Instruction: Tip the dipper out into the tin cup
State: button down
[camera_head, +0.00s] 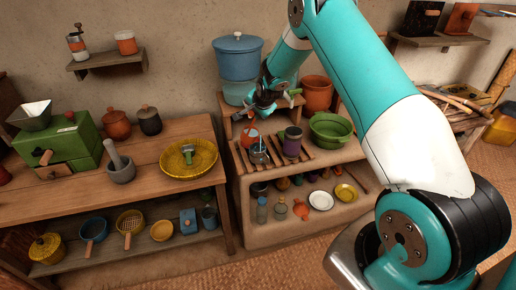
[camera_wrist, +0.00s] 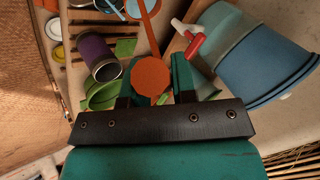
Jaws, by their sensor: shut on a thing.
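My gripper (camera_head: 268,105) is shut on the orange end of the dipper (camera_wrist: 150,78), seen between the fingers in the wrist view. The dipper's thin orange handle runs away from the fingers to a round orange part (camera_wrist: 140,8), cut by the picture's edge. In the head view the dipper (camera_head: 252,133) hangs below my gripper, above a greyish vessel (camera_head: 258,156) with light blue on it. A purple cup (camera_head: 292,142) stands upright right of it; its grey metal inside shows in the wrist view (camera_wrist: 106,70). This seems to be the tin cup.
A blue lidded water vessel (camera_head: 237,62) stands behind, with a red-and-white tap (camera_wrist: 190,38) near the gripper. A green bowl (camera_head: 330,130) and terracotta pot (camera_head: 317,94) stand to the right. Slatted racks (camera_head: 272,156) cover the ledge. Small dishes and bottles fill the shelf below.

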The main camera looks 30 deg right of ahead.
jog(key=shift+s+d+f+t+b, duration=0.1)
jog(key=shift+s+d+t+b, duration=0.15)
jog(key=shift+s, duration=0.25)
jog(key=shift+s+d+f+t+b, duration=0.1)
jog(key=shift+s+d+t+b, duration=0.05)
jog(key=shift+s+d+t, duration=0.25)
dwell(1.0)
jog(key=shift+s+d+f+m+t+y+b, duration=0.15)
jog(key=shift+s+d+t+y+b, duration=0.1)
jog(key=shift+s+b, duration=0.2)
jog(key=shift+s+d+f+m+t+y+b, duration=0.15)
jog(key=shift+s+f+t+b, duration=0.1)
jog(key=shift+s+b, duration=0.15)
jog(key=shift+s+d+f+t+y+b, duration=0.15)
jog(key=shift+s+t+y+b, duration=0.1)
jog(key=shift+s+b, duration=0.2)
dwell(1.4)
jog(key=shift+s+d+f+t+b, duration=0.35)
jog(key=shift+f+b, duration=0.2)
jog(key=shift+b, duration=0.5)
jog(key=shift+s+d+f+t+b, duration=0.1)
jog(key=shift+s+f+t+b, duration=0.3)
jog(key=shift+b, duration=0.6)
jog(key=shift+s+d+f+m+t+y+b, duration=0.2)
jog(key=shift+s+f+b, duration=0.15)
jog(key=shift+b, duration=0.4)
jog(key=shift+s+d+f+m+t+y+b, duration=0.1)
jog(key=shift+s+f+m+b, duration=0.2)
jog(key=shift+b, duration=0.45)
